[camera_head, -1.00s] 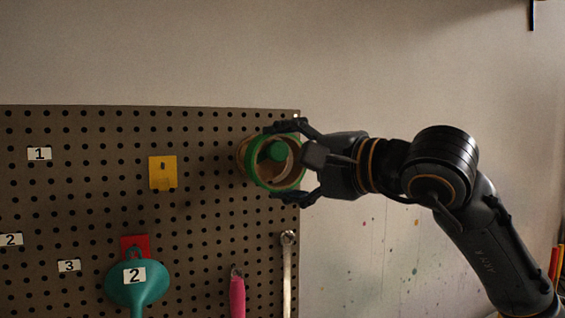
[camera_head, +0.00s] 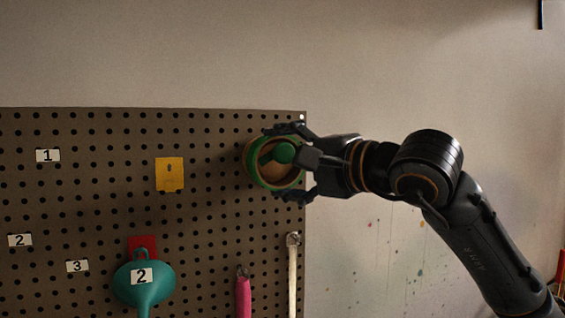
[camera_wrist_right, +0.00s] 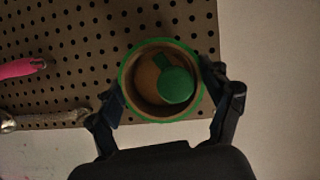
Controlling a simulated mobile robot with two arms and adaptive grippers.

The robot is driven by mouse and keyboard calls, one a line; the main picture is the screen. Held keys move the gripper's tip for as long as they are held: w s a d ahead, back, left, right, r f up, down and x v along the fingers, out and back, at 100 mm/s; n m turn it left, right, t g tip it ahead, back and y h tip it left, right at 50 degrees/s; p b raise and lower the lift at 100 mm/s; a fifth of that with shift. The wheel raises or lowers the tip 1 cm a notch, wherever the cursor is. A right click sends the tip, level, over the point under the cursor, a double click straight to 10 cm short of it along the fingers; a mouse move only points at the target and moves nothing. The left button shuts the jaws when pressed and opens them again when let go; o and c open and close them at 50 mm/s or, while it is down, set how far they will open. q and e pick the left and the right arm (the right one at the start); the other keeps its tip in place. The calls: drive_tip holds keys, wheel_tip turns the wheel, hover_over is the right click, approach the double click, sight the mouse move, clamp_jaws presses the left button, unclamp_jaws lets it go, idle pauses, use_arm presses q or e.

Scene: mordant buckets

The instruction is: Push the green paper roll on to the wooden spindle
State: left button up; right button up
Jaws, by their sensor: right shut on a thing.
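The green paper roll (camera_head: 257,174) is a short tube with a green rim and a brown inside, at the pegboard's right edge. The wooden spindle's round green end (camera_head: 284,152) shows inside the ring. In the right wrist view the roll (camera_wrist_right: 160,120) surrounds the spindle end (camera_wrist_right: 175,85), which sits right of the ring's centre. My right gripper (camera_head: 286,162) is shut on the roll, one finger at the top and one at the bottom. How far the roll sits along the spindle is hard to tell. My left gripper is not in view.
The pegboard (camera_head: 90,200) holds a yellow hook plate (camera_head: 169,174), a teal funnel (camera_head: 143,285) on a red plate, a pink-handled tool (camera_head: 243,295) and a wrench (camera_head: 292,265) below the roll.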

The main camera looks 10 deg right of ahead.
sight(273, 182)
drive_tip(key=shift+w+a+p, duration=0.2)
drive_tip(key=shift+w, duration=0.7)
drive_tip(key=shift+w+a+p, duration=0.15)
drive_tip(key=shift+w+p, duration=0.05)
drive_tip(key=shift+w, duration=0.65)
drive_tip(key=o, duration=1.1)
drive_tip(key=shift+o, duration=0.2)
drive_tip(key=v, duration=1.2)
drive_tip(key=shift+s+f, duration=0.1)
